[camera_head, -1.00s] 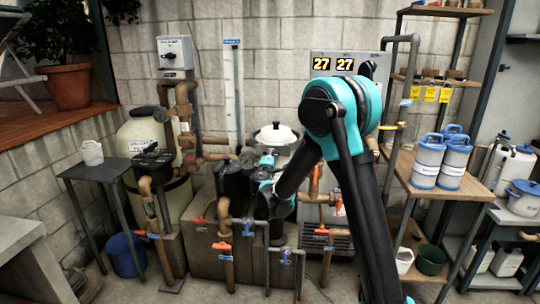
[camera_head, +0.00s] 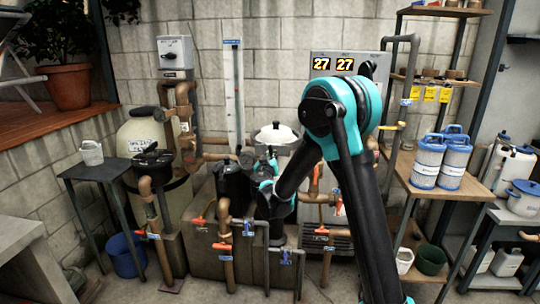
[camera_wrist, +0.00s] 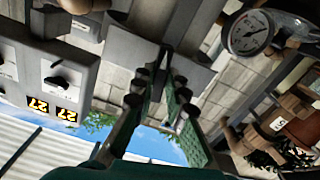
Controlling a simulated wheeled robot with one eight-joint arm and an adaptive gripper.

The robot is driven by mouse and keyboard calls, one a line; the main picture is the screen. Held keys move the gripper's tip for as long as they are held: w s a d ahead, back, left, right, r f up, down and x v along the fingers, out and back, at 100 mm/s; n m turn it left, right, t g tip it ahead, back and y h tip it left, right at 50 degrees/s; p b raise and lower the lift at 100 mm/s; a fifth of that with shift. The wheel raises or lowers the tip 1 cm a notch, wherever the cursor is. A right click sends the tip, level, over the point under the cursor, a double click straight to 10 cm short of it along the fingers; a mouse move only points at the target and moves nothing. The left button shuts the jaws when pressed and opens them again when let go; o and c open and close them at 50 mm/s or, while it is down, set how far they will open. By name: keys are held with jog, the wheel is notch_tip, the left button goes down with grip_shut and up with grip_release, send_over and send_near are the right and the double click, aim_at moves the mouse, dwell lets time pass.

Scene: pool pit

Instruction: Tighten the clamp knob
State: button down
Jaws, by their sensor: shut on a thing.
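My gripper (camera_wrist: 164,68) reaches up the middle of the wrist view, its green-padded fingers coming close together at the tips. They are shut on a small dark part that I take for the clamp knob; the fingers hide most of it. The knob cannot be made out there.
A pressure gauge (camera_wrist: 250,32) and brown pipes are close at the right of the wrist view. Pipes with orange-handled valves (camera_head: 222,246) stand in front of my gripper. Blue-topped filter cartridges (camera_head: 427,160) stand on the wooden bench at right.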

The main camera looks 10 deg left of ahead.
jog(key=m, duration=1.3)
jog(key=shift+n, duration=0.3)
jog(key=c, duration=1.4)
grip_release()
jog(key=shift+c, duration=0.2)
jog(key=shift+s, duration=0.1)
jog(key=s, duration=0.6)
jog(key=shift+s, duration=0.4)
